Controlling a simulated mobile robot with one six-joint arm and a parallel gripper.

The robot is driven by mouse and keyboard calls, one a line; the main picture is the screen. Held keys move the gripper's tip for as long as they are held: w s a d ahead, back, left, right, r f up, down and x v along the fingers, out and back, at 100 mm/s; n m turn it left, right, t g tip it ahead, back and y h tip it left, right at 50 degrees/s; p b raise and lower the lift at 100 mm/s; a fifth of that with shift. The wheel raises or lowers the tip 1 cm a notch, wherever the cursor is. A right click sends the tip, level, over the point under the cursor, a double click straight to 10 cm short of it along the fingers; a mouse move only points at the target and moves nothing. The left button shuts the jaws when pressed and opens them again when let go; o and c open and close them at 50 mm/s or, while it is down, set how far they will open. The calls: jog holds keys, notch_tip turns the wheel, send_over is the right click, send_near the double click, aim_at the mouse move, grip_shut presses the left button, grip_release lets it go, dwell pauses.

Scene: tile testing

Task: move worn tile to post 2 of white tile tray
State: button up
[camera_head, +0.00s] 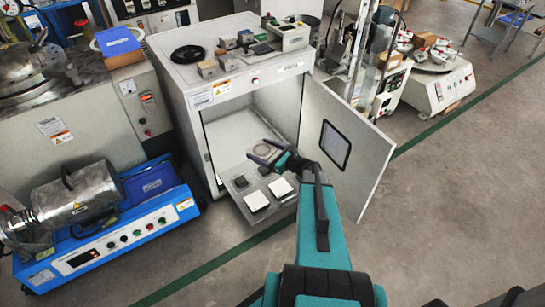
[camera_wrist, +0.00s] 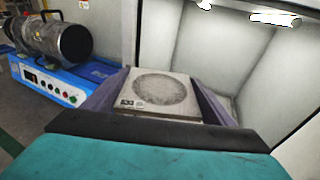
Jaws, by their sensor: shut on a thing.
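The worn tile (camera_wrist: 160,93) is a pale square with a dark round worn patch and a printed label. It also shows in the head view (camera_head: 263,149), at the cabinet opening. My gripper (camera_wrist: 160,88) is shut on it, one purple-grey finger along each side; it shows in the head view (camera_head: 261,151) too. The tile looks roughly level. A grey tray (camera_head: 231,186) lies at the front of the cabinet floor, nearer the camera than the tile. It bears two white tiles and small dark square spots. I cannot read any post numbers.
The white cabinet (camera_head: 205,118) stands open, its door (camera_head: 368,150) swung out to the right beside my arm. Small blocks and a black ring lie on its top. A blue machine (camera_head: 110,235) with a metal drum stands at left. The floor at right is clear.

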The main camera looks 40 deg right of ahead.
jog(key=a+r+n+g+y+p, duration=0.2)
jog(key=a+r+p, duration=0.7)
jog(key=r, duration=0.8)
jog(key=a+r+n+g+y+p, duration=0.2)
jog(key=a+r+p, duration=0.7)
jog(key=r, duration=0.9)
jog(key=a+r+n+g+y+p, duration=0.2)
jog(key=a+r+n+y+p, duration=0.1)
jog(key=a+r+p, duration=0.6)
jog(key=w+a+r+y, duration=0.1)
jog(key=a+r, duration=0.3)
jog(key=r, duration=0.5)
jog(key=shift+a+n+y+p, duration=0.3)
jog(key=shift+a+y, duration=0.05)
jog(key=shift+y, duration=0.05)
